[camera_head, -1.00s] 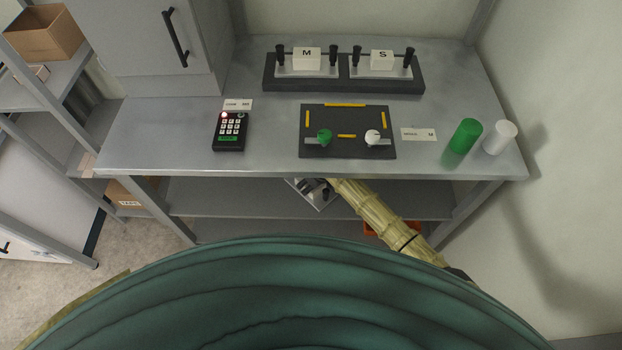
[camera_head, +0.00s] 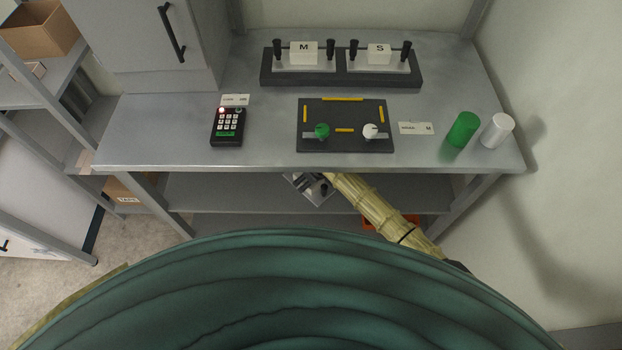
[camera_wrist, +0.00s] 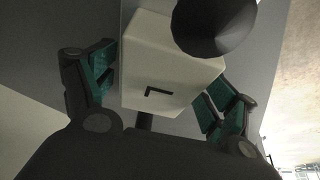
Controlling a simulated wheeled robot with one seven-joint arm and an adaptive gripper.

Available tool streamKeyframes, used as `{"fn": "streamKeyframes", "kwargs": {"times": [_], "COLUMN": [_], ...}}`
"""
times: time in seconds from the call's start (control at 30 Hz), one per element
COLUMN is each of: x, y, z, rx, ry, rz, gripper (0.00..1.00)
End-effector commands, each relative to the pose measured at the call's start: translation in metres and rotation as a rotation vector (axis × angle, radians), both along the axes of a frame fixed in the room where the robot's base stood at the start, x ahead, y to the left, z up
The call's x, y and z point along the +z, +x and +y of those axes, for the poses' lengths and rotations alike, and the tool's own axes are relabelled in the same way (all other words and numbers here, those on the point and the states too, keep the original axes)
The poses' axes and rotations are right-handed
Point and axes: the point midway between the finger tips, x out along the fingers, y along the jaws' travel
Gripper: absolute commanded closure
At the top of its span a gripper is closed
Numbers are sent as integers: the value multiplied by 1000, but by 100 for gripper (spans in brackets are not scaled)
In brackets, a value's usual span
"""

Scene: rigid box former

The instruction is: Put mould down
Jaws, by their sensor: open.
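The mould, a white block (camera_wrist: 160,65) marked L on a grey plate with black knobs, fills the middle of the wrist view. My gripper (camera_wrist: 158,88) is open, with one green-padded finger on each side of the block. The right finger looks close to the block; I cannot tell if it touches. In the head view, part of the mould's grey plate (camera_head: 318,193) shows below the table's front edge at the end of my arm.
On the tabletop (camera_head: 170,140) stand a rack (camera_head: 345,79) with moulds M and S, a dark panel (camera_head: 345,142) with green and white knobs, a keypad (camera_head: 228,127), and green (camera_head: 462,130) and white (camera_head: 497,130) cylinders. The lower shelf (camera_head: 235,190) lies beneath.

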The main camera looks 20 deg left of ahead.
Motion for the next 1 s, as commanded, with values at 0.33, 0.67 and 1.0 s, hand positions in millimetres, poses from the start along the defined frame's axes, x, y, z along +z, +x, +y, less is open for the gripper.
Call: {"fn": "streamKeyframes", "kwargs": {"times": [0.33,0.67,1.0], "x": [31,26,28], "y": [-6,-35,-58], "z": [-11,-64,-105], "rx": [0,-1,0], "ry": [2,-1,0], "rz": [-2,1,1], "gripper": [14,14,14]}}
